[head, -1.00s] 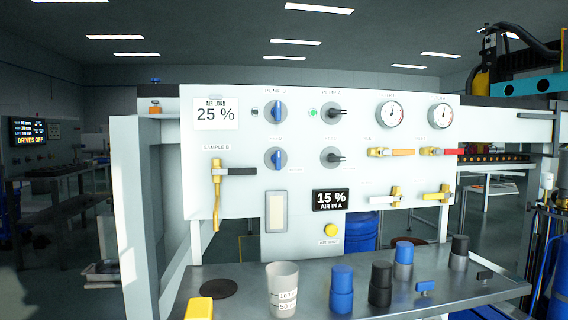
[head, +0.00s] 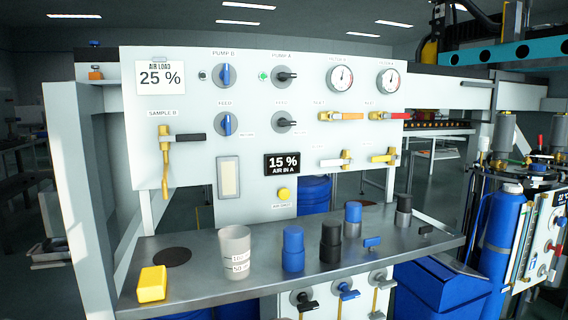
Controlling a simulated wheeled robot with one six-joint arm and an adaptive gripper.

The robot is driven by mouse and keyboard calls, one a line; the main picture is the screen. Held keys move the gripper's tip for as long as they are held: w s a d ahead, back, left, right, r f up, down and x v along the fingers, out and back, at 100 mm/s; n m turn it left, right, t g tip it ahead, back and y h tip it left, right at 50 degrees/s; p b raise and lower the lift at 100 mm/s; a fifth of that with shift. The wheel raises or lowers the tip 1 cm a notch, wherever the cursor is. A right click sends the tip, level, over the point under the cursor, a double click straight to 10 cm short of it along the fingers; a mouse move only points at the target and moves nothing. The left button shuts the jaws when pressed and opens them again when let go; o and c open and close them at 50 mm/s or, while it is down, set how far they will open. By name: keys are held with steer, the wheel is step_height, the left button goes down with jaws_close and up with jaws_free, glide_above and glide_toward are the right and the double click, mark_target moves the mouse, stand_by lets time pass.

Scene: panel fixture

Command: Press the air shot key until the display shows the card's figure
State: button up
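The air shot key (head: 283,194) is a round yellow button low on the white panel (head: 200,90), with a small label under it. The black display (head: 283,164) just above it reads "15 % AIR IN A". The card (head: 160,77) at the panel's upper left reads "AIR LOAD 25 %". My gripper is not in the head view, and nothing of it touches the key.
A steel shelf (head: 205,283) below the panel holds a yellow block (head: 152,284), a grey cup (head: 235,252), and several blue and black bottles. Valve handles and knobs stick out of the panel. A blue bin (head: 430,285) stands lower right.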

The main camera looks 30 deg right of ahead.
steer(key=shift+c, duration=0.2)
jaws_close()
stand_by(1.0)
